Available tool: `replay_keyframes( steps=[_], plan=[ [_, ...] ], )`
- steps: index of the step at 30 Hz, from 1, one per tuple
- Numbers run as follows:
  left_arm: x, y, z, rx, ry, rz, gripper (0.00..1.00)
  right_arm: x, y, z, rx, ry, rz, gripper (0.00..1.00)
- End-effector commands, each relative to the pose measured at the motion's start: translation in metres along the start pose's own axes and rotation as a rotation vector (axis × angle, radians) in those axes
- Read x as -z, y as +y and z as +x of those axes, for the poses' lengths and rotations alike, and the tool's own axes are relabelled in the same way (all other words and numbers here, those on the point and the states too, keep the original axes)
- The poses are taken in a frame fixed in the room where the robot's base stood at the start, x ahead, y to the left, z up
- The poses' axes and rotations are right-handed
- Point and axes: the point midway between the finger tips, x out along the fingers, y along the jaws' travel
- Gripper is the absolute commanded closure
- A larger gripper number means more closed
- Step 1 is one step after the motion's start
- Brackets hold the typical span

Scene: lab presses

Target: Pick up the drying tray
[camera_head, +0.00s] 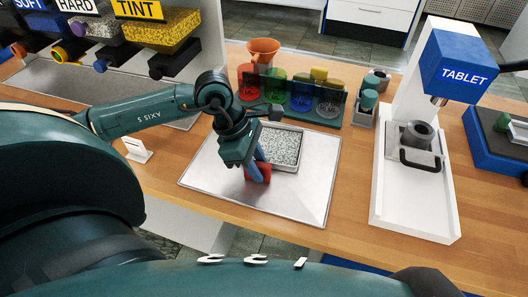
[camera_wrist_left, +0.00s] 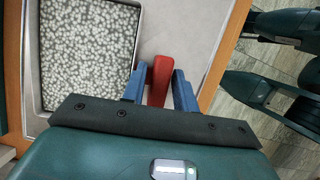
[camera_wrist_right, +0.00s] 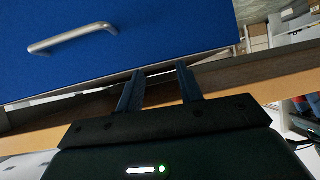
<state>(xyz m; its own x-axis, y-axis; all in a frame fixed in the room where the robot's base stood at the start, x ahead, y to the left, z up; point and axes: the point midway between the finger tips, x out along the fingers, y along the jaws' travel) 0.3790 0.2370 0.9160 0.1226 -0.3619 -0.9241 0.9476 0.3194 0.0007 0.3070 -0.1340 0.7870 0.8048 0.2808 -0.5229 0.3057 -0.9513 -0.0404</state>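The drying tray (camera_head: 301,148) is a shallow grey tray filled with pale speckled granules, on a metal sheet on the wooden bench. Its upright red handle (camera_head: 259,173) is at the near side. In the left wrist view the tray's rim (camera_wrist_left: 138,40) is at upper left and the red handle (camera_wrist_left: 161,78) is between my blue fingers. My left gripper (camera_head: 259,168) points down, one finger on each side of the handle, with narrow gaps showing. My right gripper (camera_wrist_right: 160,72) is open and empty, away from the tray.
A metal sheet (camera_head: 212,175) lies under the tray. Behind it stand an orange funnel (camera_head: 263,48) and a rack (camera_head: 330,118) of coloured containers. A white tablet press (camera_head: 415,205) stands to the right. In the right wrist view, a blue drawer front (camera_wrist_right: 170,35) is close by.

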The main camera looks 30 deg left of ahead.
Motion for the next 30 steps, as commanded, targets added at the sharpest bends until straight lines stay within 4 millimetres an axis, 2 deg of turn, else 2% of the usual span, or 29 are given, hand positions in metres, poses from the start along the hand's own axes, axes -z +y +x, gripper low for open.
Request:
replay_keyframes(
  steps=[5,15,26,30],
  plan=[
    [0.0,0.0,0.0,0.0,0.0,0.0,0.73,0.001,0.0,0.001,-0.002,0.002,0.004,0.64],
    [0.0,0.0,0.0,0.0,0.0,0.0,1.0,0.001,0.0,0.001,-0.001,0.002,0.004,0.64],
    [-0.001,0.001,-0.003,-0.002,-0.002,0.001,1.0,0.0,-0.001,0.001,0.002,0.001,-0.001,0.64],
    [-0.007,0.001,-0.017,-0.005,-0.003,0.003,1.0,-0.001,-0.001,0.001,0.003,0.001,-0.003,0.64]
  ],
)
